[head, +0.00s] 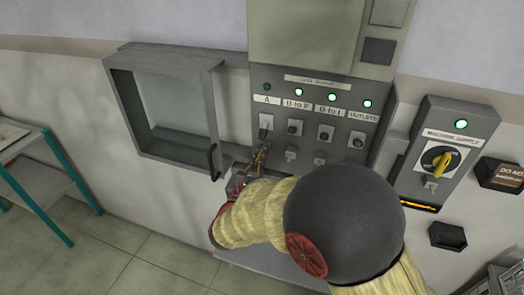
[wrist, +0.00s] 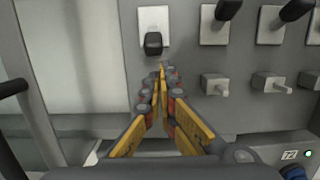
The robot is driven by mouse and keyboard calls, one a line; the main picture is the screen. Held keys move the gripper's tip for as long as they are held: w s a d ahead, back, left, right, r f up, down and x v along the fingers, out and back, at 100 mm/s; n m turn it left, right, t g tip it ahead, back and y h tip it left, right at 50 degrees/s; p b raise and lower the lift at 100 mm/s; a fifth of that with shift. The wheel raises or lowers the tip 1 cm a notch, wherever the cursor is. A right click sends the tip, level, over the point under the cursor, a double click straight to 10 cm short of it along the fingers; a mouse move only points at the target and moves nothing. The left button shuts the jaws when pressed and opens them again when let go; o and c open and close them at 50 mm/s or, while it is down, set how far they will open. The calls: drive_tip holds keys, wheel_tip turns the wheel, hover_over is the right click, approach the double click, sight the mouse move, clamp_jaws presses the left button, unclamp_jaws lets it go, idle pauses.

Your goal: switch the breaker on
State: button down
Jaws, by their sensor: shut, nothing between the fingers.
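The grey breaker panel (head: 320,108) has a row of black levers on pale plates. The lever under label A (head: 265,133) points down in the wrist view (wrist: 153,43), and the lamp above it (head: 265,86) is dark. The other levers, such as the B to F lever (wrist: 227,10), point up, and their lamps (head: 298,92) glow green. My gripper (head: 262,151) is shut and empty. In the wrist view its fingertips (wrist: 161,70) lie just below lever A; I cannot tell whether they touch it. My arm hides the lower panel in the head view.
An open-fronted grey cabinet (head: 125,95) with a dark handle (head: 213,161) stands left of the panel. A machine supply box (head: 422,137) with a yellow knob (head: 441,164) is at right. Small lower switches (wrist: 215,84) sit right of my fingers. A teal-legged table (head: 42,187) stands far left.

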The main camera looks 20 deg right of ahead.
drive_tip(key=shift+s+r+g+y+p, duration=0.1)
drive_tip(key=shift+r+g+y+p, duration=0.2)
drive_tip(key=shift+p, duration=0.2)
drive_tip(key=shift+s+a+r+g+y+p, duration=0.25)
drive_tip(key=shift+g+y+p, duration=0.35)
drive_tip(key=shift+p, duration=1.1)
